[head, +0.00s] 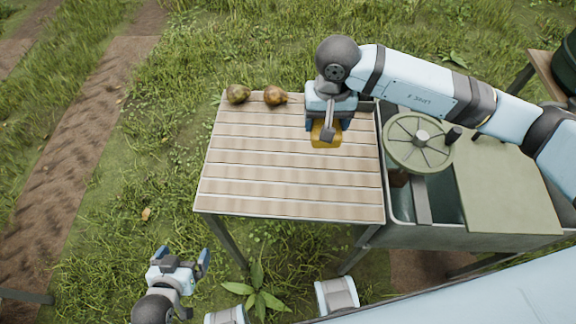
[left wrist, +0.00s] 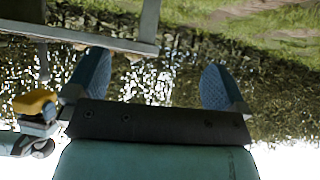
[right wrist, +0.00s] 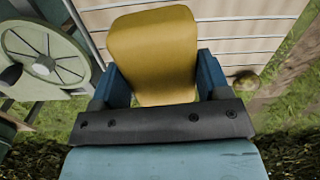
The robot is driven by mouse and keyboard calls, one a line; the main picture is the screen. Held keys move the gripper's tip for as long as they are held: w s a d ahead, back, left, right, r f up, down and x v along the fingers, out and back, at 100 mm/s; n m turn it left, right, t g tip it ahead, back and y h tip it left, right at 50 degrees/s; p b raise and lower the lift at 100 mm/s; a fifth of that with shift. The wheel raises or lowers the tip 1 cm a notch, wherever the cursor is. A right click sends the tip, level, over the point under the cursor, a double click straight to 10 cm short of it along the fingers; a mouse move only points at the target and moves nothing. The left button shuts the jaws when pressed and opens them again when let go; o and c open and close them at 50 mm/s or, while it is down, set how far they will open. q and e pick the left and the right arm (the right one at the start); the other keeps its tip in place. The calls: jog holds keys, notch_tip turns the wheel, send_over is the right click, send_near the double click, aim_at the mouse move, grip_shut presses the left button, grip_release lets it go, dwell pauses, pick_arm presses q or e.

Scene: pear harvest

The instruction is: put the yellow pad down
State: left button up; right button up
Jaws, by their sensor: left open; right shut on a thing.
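The yellow pad (head: 326,139) is a flat yellow-brown piece with rounded corners, over the slatted table's back right part. My right gripper (head: 328,124) is shut on it from above and hides part of it. In the right wrist view the pad (right wrist: 152,50) sits between both blue fingers. I cannot tell whether it touches the slats. My left gripper (head: 182,256) is open and empty, off the table at the lower left. The left wrist view shows its fingers (left wrist: 155,82) apart with nothing between them.
Two brownish pears (head: 237,94) (head: 275,95) lie at the table's back left edge. The slatted table (head: 285,185) is otherwise clear at its middle and front. A green machine with a spoked wheel (head: 419,142) adjoins the table's right side.

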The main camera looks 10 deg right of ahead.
jog(key=a+b, duration=0.1)
jog(key=r+b, duration=0.1)
jog(key=b, duration=0.1)
jog(key=a+b, duration=0.1)
jog(key=b, duration=0.1)
jog(key=shift+w+a+r+m, duration=0.3)
jog(key=shift+w+m, duration=0.05)
jog(key=shift+m, duration=0.05)
jog(key=shift+a+r+b, duration=0.15)
jog(key=shift+r+b, duration=0.25)
send_over(306, 171)
notch_tip(306, 171, down, 14)
jog(key=shift+f, duration=0.2)
notch_tip(306, 171, down, 4)
jog(key=shift+f, duration=0.55)
jog(key=shift+f, duration=0.15)
jog(key=o, duration=1)
jog(key=shift+c, duration=0.2)
